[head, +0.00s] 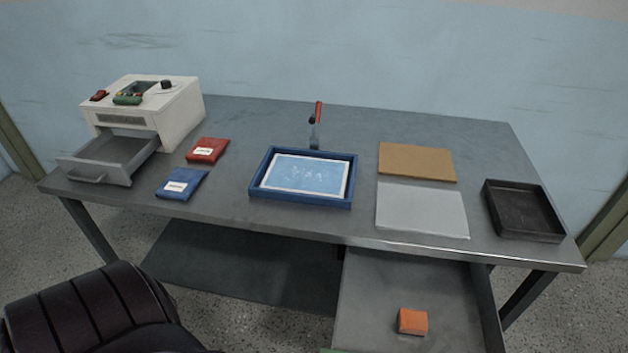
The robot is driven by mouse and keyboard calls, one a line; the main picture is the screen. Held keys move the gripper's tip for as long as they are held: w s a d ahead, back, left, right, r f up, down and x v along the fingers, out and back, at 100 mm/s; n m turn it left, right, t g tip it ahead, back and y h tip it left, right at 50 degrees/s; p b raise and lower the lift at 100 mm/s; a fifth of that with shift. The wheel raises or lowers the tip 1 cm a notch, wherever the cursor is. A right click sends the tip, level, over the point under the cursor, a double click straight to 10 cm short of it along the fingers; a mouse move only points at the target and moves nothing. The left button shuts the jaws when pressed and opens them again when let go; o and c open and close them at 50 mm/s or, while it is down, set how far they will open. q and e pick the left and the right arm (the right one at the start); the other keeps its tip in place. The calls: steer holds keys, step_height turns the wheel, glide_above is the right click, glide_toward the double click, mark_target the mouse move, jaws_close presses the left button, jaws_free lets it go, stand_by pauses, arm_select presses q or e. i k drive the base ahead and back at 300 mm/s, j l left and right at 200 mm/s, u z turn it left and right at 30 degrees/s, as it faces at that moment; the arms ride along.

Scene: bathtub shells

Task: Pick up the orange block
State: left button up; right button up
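The orange block (413,321) is a small box lying in the open table drawer (375,285) at the bottom right of the head view. Nothing touches the block, and clear grey drawer floor surrounds it. Neither of my grippers shows in the head view.
The grey table (330,220) carries a white machine (180,115) with its own drawer open, red (208,150) and blue (181,184) packets, a blue tray (303,199), a red-handled tool (317,125), brown (417,162) and pale (422,210) sheets, and a black tray (523,211).

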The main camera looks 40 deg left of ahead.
mark_target(412, 323)
steer(key=k+j+z, duration=0.2)
steer(key=j+z, duration=0.15)
steer(key=k+j+z, duration=0.4)
steer(key=i+j, duration=0.1)
steer(key=j, duration=0.05)
